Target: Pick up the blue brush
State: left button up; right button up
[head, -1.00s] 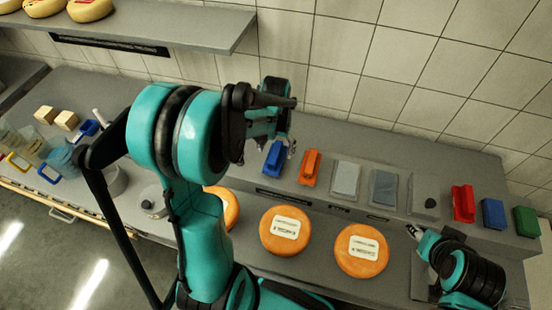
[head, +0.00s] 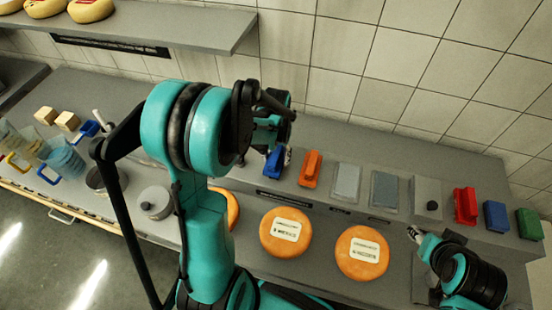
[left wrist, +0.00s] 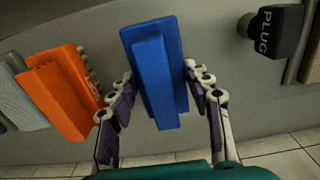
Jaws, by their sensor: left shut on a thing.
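The blue brush (head: 275,162), with a raised handle along its back, is at the left end of the row on the raised grey ledge. In the left wrist view the brush (left wrist: 155,70) lies between the two fingers of my left gripper (left wrist: 159,72), which is shut on it. In the head view that gripper (head: 274,150) is mostly hidden behind my arm. I cannot tell whether the brush is clear of the ledge. My right gripper (head: 413,232) is low at the right, apart from the brush; its fingers are too small to read.
An orange brush (head: 310,168) stands close beside the blue one, also in the left wrist view (left wrist: 61,93). A black plug (left wrist: 270,30) is on the other side. Red (head: 465,205), blue (head: 495,215) and green (head: 529,224) blocks stand farther right. Orange cheese wheels (head: 286,232) lie in front.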

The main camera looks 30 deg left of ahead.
aim_at(277, 155)
pick_arm(q)
jog(key=shift+r, duration=0.4)
jog(key=r, duration=0.2)
jog(key=r+p, duration=0.1)
jog(key=r, duration=0.1)
jog(key=shift+s+d, duration=0.2)
jog(key=shift+d, duration=0.15)
jog(key=s+d+r+p, duration=0.1)
jog(key=s+d+r, duration=0.4)
jog(key=d, duration=0.4)
jog(key=shift+s+d+r, duration=0.15)
jog(key=shift+s+r, duration=0.25)
jog(key=shift+r, duration=0.2)
